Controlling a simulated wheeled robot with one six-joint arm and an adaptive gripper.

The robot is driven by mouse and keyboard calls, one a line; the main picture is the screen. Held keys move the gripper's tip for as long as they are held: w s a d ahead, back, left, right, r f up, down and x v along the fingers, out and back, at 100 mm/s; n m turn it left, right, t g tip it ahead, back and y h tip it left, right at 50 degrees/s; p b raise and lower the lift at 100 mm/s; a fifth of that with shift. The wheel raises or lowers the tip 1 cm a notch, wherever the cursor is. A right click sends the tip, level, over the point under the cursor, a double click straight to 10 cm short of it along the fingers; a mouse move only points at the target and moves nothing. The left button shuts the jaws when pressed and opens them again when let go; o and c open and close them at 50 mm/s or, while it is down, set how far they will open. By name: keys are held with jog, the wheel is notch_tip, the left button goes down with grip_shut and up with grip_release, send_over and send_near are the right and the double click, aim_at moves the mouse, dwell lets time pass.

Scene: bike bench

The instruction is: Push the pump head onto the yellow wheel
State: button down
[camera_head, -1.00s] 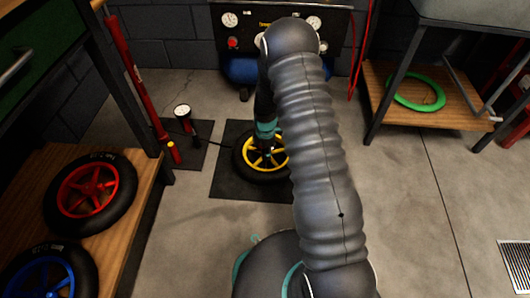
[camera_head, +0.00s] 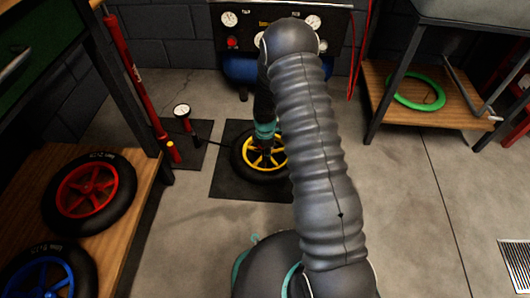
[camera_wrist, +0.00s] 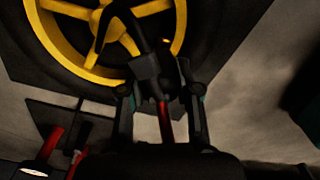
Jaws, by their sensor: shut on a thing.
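The yellow wheel (camera_head: 249,165), a black tyre around a yellow spoked rim, lies flat on a dark mat in the head view. It fills the top of the wrist view (camera_wrist: 92,75). My gripper (camera_wrist: 163,85) points down over the wheel and is shut on the pump head (camera_wrist: 165,120), a dark piece with a red part between the fingers. Dark parts overlap the rim in the wrist view. I cannot tell whether the pump head touches the valve.
A floor pump with a gauge (camera_head: 182,111) stands left of the wheel, with a dark hose running toward it. A wooden shelf (camera_head: 148,205) at left holds red and blue wheels. A compressor panel (camera_head: 268,32) is behind.

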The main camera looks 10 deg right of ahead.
jog(key=shift+f+b, duration=0.5)
jog(key=shift+f, duration=0.85)
jog(key=c, duration=0.7)
grip_release()
notch_tip(320, 180, up, 12)
